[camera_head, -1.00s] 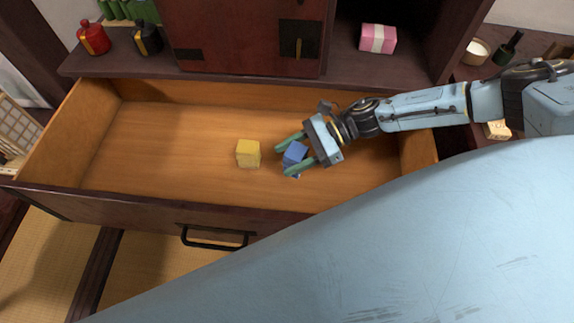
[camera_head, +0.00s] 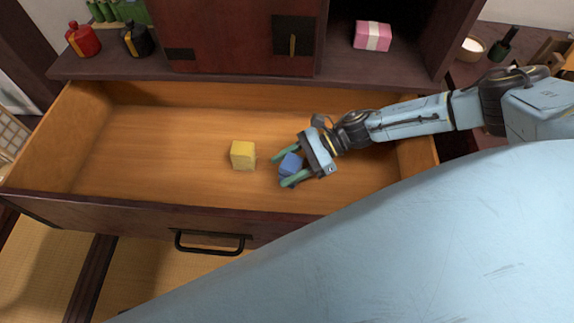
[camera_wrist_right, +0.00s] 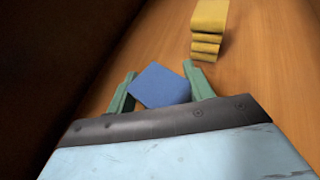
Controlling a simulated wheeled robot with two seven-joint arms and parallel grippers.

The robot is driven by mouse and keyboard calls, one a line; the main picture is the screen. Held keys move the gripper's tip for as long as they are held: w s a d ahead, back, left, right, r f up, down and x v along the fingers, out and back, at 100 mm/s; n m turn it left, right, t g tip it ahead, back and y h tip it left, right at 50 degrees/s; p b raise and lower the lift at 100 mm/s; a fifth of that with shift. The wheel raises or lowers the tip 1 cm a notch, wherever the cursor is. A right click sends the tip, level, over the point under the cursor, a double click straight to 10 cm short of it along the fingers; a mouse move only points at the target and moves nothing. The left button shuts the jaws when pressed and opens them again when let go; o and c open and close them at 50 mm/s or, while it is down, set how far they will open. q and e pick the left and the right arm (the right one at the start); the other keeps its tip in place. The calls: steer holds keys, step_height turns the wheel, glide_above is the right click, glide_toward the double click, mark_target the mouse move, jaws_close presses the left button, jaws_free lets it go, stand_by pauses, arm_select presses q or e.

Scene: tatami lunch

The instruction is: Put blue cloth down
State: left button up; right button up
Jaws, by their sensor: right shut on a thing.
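The blue cloth (camera_head: 291,164) is a small folded block inside the open drawer (camera_head: 160,125), right of a yellow folded cloth (camera_head: 243,155). My right gripper (camera_head: 280,168) reaches in from the right and is shut on the blue cloth. The right wrist view also shows the blue cloth (camera_wrist_right: 160,86) between the two green fingers, with the yellow cloth (camera_wrist_right: 207,28) beyond it in a layered stack. The blue cloth is low over the drawer floor; I cannot tell whether it touches it. My left gripper is not in view.
The drawer's left half is bare. Its front wall with a black handle (camera_head: 210,246) lies on the near side. On the shelf behind stand a red jar (camera_head: 82,40), a black jar (camera_head: 137,40) and a pink wrapped box (camera_head: 372,36).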

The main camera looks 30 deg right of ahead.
mark_target(301, 159)
steer(key=o, duration=0.8)
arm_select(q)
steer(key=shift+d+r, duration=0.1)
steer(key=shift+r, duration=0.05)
arm_select(e)
steer(key=shift+o, duration=0.8)
steer(key=shift+p+v, duration=0.3)
steer(key=shift+v, duration=0.65)
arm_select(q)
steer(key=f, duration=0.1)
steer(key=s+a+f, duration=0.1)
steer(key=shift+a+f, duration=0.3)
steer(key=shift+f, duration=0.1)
arm_select(e)
steer(key=v, duration=0.5)
steer(key=shift+s+d+r, duration=0.1)
steer(key=shift+d+r, duration=0.15)
steer(key=shift+d, duration=0.05)
